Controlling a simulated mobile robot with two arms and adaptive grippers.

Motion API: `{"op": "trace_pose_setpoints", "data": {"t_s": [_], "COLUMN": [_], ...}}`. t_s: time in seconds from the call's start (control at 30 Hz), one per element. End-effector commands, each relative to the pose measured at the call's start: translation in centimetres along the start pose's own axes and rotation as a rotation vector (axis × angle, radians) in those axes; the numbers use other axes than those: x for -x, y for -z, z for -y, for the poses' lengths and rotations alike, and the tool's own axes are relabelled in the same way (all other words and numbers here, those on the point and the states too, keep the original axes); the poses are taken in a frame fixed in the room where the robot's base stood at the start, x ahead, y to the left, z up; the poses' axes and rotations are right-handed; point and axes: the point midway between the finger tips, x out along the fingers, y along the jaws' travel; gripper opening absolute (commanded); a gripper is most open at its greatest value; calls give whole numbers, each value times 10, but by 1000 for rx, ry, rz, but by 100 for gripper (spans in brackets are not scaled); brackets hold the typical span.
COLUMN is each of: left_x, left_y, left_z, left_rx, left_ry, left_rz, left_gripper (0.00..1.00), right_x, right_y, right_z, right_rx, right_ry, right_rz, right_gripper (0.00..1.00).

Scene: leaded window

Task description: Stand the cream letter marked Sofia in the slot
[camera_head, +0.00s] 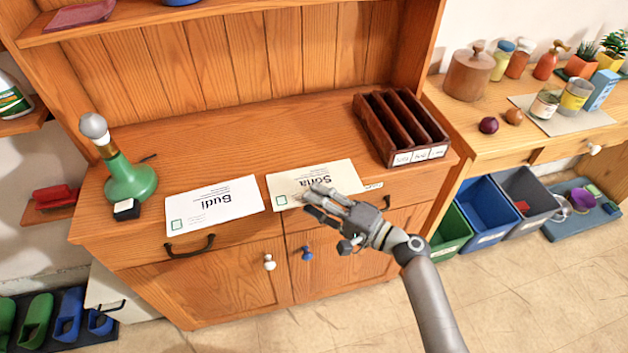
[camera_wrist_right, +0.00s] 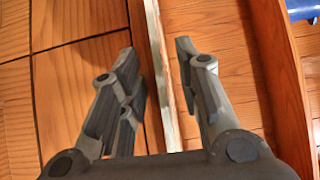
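The cream letter marked Sofia (camera_head: 290,182) lies flat on the wooden counter at its front edge, its writing upside down in the head view. My right gripper (camera_head: 310,200) is at the letter's front edge, one finger above it and partly covering it. In the right wrist view the gripper (camera_wrist_right: 160,75) is open, with a thin pale strip, apparently the letter's edge, between the fingers. I cannot tell whether either finger touches it. The dark brown rack (camera_head: 368,127) with upright slots stands at the counter's right end; its slots look empty and its front labels are too small to read. My left gripper is out of view.
A white letter marked Budi (camera_head: 212,204) lies left of the Sofia letter. Drawer handles (camera_head: 190,246) stick out below the edge. The counter behind the letters is clear.

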Motion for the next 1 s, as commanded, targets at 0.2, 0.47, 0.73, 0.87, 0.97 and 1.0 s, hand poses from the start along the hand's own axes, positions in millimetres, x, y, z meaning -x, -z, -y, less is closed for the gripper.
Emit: {"op": "trace_pose_setpoints", "data": {"t_s": [0.2, 0.47, 0.73, 0.87, 0.97, 1.0], "left_x": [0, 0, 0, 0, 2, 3], "left_y": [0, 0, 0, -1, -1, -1], "left_z": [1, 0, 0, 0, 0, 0], "left_rx": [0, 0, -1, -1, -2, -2], "left_ry": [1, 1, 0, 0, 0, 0], "left_rz": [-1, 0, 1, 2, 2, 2], "left_gripper": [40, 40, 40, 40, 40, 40], "right_x": [0, 0, 0, 0, 0, 0], "right_y": [0, 0, 0, 0, 0, 0], "right_z": [0, 0, 0, 5, 14, 20], "right_rx": [0, 0, 0, 1, 2, 5], "right_ry": [0, 0, 1, 1, 2, 2], "right_rz": [0, 0, 0, 1, 1, 2], "right_gripper": [22, 0, 0, 0, 0, 0]}}
